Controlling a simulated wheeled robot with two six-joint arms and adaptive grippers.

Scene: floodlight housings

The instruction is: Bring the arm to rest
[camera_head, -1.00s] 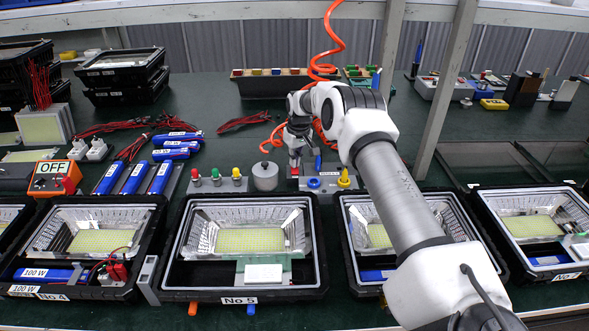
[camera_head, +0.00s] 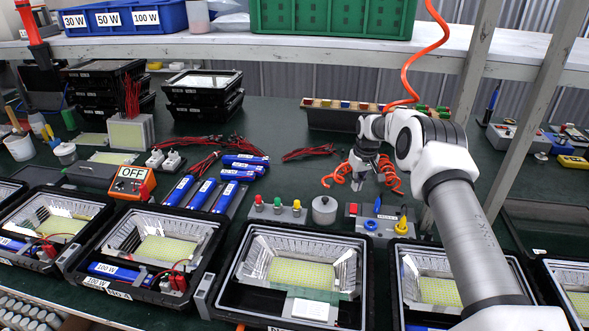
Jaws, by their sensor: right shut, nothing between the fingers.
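My right arm (camera_head: 460,215) comes in from the lower right and is white with a grey tube link. Its gripper (camera_head: 358,184) is shut and empty. It hangs above the bench, behind the small tool block (camera_head: 372,227) and to the right of the grey round pot (camera_head: 324,210). Whether it touches anything there I cannot tell. My left gripper is not in view.
Black trays with floodlight housings (camera_head: 222,300) line the front edge. An orange OFF box (camera_head: 132,182), blue cylinders (camera_head: 205,194) and an orange coiled hose (camera_head: 408,75) are nearby. A green crate (camera_head: 335,15) stands on the shelf (camera_head: 225,42). Bare bench (camera_head: 290,180) shows left of the gripper.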

